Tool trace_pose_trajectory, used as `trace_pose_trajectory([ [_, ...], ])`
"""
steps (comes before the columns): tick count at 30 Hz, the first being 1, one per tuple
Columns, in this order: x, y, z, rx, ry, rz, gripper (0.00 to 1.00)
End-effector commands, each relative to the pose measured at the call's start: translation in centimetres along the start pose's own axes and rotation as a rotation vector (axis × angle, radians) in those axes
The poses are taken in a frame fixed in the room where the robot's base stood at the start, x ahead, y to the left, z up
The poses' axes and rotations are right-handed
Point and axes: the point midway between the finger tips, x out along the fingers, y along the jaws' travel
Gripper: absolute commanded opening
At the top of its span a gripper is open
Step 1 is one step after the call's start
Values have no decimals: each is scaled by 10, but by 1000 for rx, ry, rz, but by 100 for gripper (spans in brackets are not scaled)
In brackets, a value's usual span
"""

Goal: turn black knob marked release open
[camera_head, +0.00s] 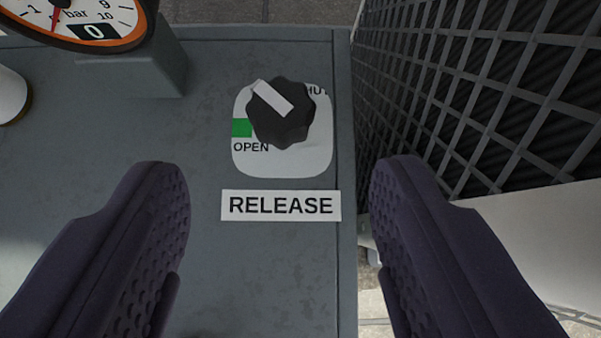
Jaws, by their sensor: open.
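The black knob (283,118) has a lobed rim and a white pointer bar. It sits on a white plate (283,167) on a grey panel. The bar slants from upper left to lower right across the knob. A green mark and the word OPEN are at the plate's left; a partly hidden word ending in "HUT" is at its upper right. A white label (281,206) reading RELEASE is below the plate. My gripper (280,190) is open and empty, its dark purple fingers apart on the near side of the knob, not touching it.
A pressure gauge (88,18) with an orange rim stands on a grey block (160,68) at upper left. A white round object (12,95) is at the left edge. A dark mesh grille (480,90) rises close at the right. The panel (130,130) is bare left of the knob.

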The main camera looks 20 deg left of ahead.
Motion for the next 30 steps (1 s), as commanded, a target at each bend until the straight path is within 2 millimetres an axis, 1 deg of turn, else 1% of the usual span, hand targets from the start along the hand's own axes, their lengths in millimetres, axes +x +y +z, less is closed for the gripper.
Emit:
trace_pose_trajectory([
  [2,6,1,3,-8,-6,-7,60],
  [4,16,1,4,-10,-7,-9,60],
  [9,48,0,5,-11,-6,-9,60],
  [12,63,0,4,-11,-6,-9,60],
  [15,73,0,4,-10,-6,-8,60],
  [18,77,0,3,-9,-6,-7,60],
  [25,76,0,2,-8,-6,-7,60],
  [26,76,0,2,-8,-6,-8,54],
  [27,76,0,2,-8,-6,-8,44],
  [29,76,0,2,-8,-5,-8,31],
  [30,76,0,2,-8,-5,-8,21],
])
